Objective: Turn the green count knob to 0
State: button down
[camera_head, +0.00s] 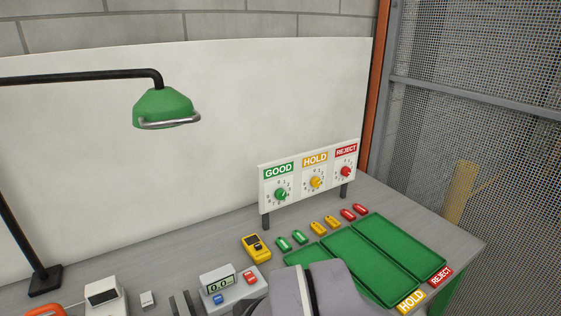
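The green count knob (281,195) sits under the green GOOD label (278,171) on the left of a white upright panel (297,196). Small numbers ring it, but they and the knob's setting are too small to read. Two short dark upright bars (181,304) at the bottom edge, with a narrow gap between them, may be my gripper's fingertips; I cannot be sure. They are well to the left of the panel and below it, apart from the knob. Nothing shows between them. My grey arm link covers the bottom middle.
The panel also bears a yellow HOLD knob (315,183) and a red REJECT knob (346,171). Several coloured tags, green trays (400,245), a yellow meter (256,247) and a grey display box (236,289) stand before it. A green lamp (163,107) hangs at left.

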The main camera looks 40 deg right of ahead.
aim_at(279, 194)
jog(key=l+z, duration=0.2)
jog(key=z, duration=0.9)
